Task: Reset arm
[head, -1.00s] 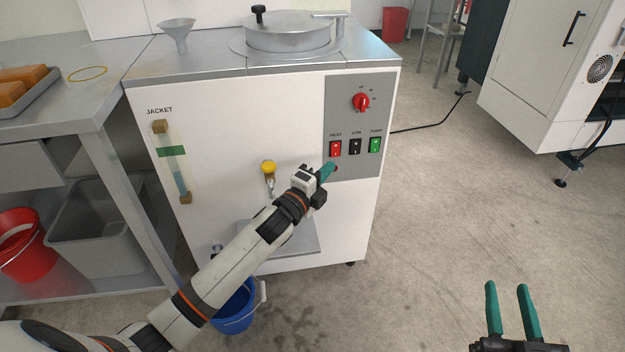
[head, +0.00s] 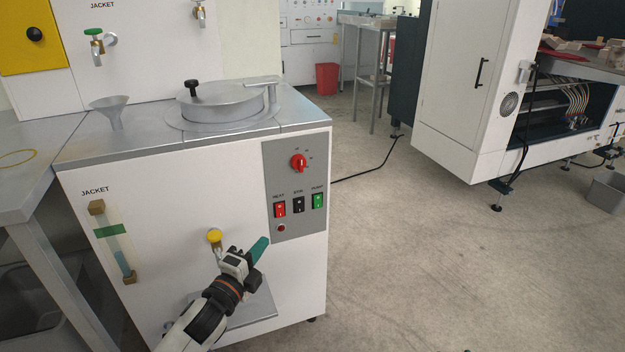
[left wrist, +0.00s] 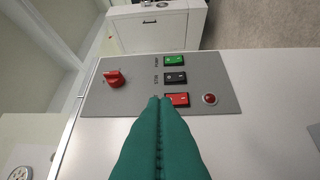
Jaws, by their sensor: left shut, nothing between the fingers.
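My left gripper (head: 258,250) has its green fingers shut with nothing between them, in front of the white machine (head: 165,260) and a little below its grey control panel (head: 313,222). In the left wrist view its closed fingers (left wrist: 160,105) point at the panel, with the tips overlapping the edge of the red switch (left wrist: 178,99). I cannot tell whether they touch it. The panel carries a red knob (head: 299,162), a red HEAT switch (head: 280,209), a black STIR switch (head: 299,205), a green PUMP switch (head: 318,201) and a small red lamp (head: 282,228). My right gripper is out of view.
A yellow-knobbed valve (head: 215,236) and a small grey shelf (head: 255,308) stick out from the machine's front. A steel table (head: 25,205) stands at left. A white cabinet (head: 462,80) stands at back right, with a black cable on the floor.

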